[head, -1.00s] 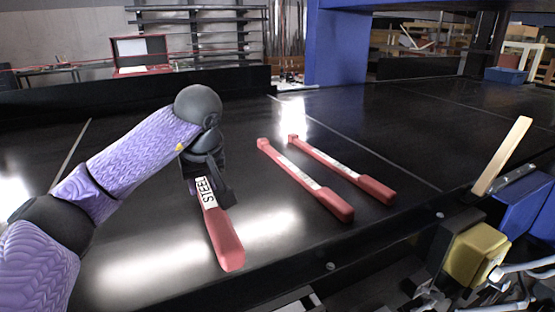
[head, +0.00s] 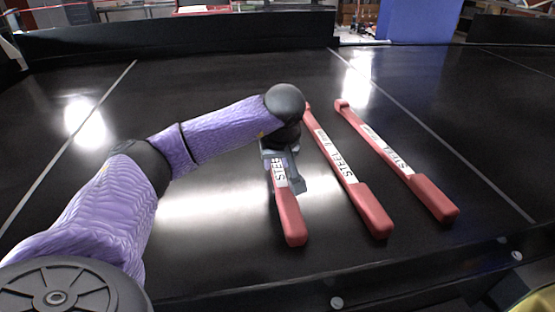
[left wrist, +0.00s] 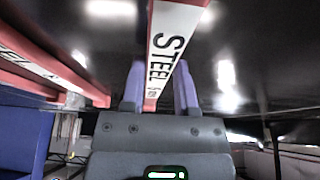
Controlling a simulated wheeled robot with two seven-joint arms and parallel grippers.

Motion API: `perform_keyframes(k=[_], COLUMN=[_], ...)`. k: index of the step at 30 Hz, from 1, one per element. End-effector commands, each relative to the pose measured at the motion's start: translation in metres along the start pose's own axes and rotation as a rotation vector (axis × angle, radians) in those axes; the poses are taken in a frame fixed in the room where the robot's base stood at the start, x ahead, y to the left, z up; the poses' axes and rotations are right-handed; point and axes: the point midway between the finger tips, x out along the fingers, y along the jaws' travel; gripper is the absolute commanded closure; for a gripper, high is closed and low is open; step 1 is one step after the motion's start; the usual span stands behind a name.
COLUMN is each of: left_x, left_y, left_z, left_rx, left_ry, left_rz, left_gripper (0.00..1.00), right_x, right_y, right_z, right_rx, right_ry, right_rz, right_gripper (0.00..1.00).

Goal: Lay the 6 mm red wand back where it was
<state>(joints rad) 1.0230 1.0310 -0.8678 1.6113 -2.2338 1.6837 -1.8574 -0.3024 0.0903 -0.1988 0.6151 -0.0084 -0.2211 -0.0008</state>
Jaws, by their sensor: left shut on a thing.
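The gripped red wand (head: 291,220) has a white label reading STEEL, and its handle points to the front. My left gripper (head: 281,172) is shut on its labelled shaft. In the left wrist view the wand (left wrist: 165,50) passes between the two fingers (left wrist: 158,88), and its small size print looks like 6 mm. The gripper and arm hide its far end in the head view. Whether it touches the belt or hangs just above it, I cannot tell. My right gripper is not in view.
Two similar red wands lie on the black belt (head: 235,245) to the right: a middle one (head: 371,212) close beside the held wand, and a right one (head: 433,198). A blue post (head: 415,20) stands behind. The belt left of my arm is clear.

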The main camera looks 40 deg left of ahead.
Motion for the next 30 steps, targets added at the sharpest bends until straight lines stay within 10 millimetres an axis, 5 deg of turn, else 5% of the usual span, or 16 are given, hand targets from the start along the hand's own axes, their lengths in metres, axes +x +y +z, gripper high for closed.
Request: perform_keyframes(k=[8, 9, 13, 23, 30], left_x=[0.002, 0.001, 0.001, -0.003, -0.058], left_y=[0.000, 0.000, 0.000, 0.000, 0.001], left_z=[0.001, 0.001, 0.000, -0.001, -0.002], left_rx=[-0.001, -0.001, -0.001, 0.000, 0.000], left_ry=[0.001, 0.000, 0.000, 0.001, 0.006], left_rz=[0.001, 0.001, 0.001, 0.002, 0.007], left_gripper=[1.00, 0.54, 0.27, 0.27, 0.27], right_x=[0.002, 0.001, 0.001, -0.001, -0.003], right_y=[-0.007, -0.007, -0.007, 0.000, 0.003], right_z=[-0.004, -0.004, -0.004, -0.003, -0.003], right_rx=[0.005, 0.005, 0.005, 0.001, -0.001], right_ry=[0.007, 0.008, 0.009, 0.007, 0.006], right_rz=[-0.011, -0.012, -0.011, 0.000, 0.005], right_gripper=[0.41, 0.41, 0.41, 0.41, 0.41])
